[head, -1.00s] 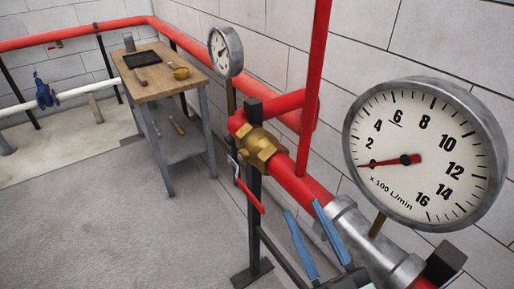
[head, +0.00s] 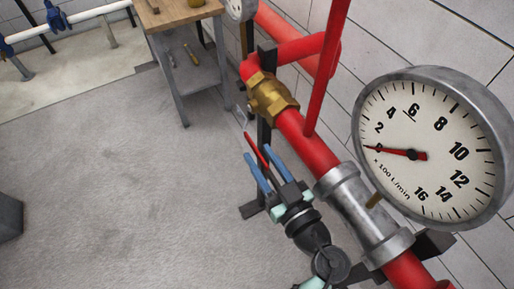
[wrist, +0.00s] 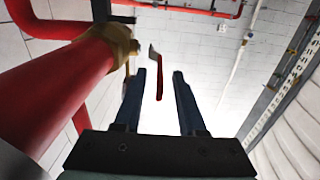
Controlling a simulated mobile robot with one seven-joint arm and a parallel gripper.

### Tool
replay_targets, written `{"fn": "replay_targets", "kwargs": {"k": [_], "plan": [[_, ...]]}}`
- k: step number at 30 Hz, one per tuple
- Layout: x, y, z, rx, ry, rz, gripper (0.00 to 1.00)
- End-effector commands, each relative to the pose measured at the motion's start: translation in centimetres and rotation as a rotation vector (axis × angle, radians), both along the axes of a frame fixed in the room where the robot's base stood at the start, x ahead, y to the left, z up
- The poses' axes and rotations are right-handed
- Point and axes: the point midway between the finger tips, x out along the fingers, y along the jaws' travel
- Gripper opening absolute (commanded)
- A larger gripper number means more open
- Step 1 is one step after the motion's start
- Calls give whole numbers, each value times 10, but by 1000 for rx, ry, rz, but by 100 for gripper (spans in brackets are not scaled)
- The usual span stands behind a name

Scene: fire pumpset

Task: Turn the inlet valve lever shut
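The brass valve (head: 270,97) sits on the red pipe left of the large gauge. Its red-handled lever (head: 256,150) slants down below the valve, off the pipe's line. My gripper (head: 258,152) is open, with its two blue fingers on either side of the lever's handle as the head view shows it. In the wrist view, the lever (wrist: 157,75) shows between the open fingers (wrist: 159,73), with gaps on both sides. I see no contact; the exact depth is hard to tell. The valve body (wrist: 118,42) is at upper left there.
The red pipe (head: 296,132) runs close beside my gripper, with a grey metal fitting (head: 362,208) in it. The flow gauge (head: 428,148) stands at right, its needle near the low end. A workbench (head: 180,12) stands at the back.

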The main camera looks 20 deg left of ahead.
Motion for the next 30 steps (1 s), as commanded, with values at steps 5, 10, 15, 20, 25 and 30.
{"fn": "replay_targets", "kwargs": {"k": [5,10,15,20,25,30], "plan": [[12,15,0,2,-1,0,40],[14,19,0,1,-1,0,40],[14,18,0,1,-1,0,40],[14,18,0,1,-1,-1,15],[14,18,0,1,-1,-1,0],[14,18,0,1,-1,-1,0]]}}
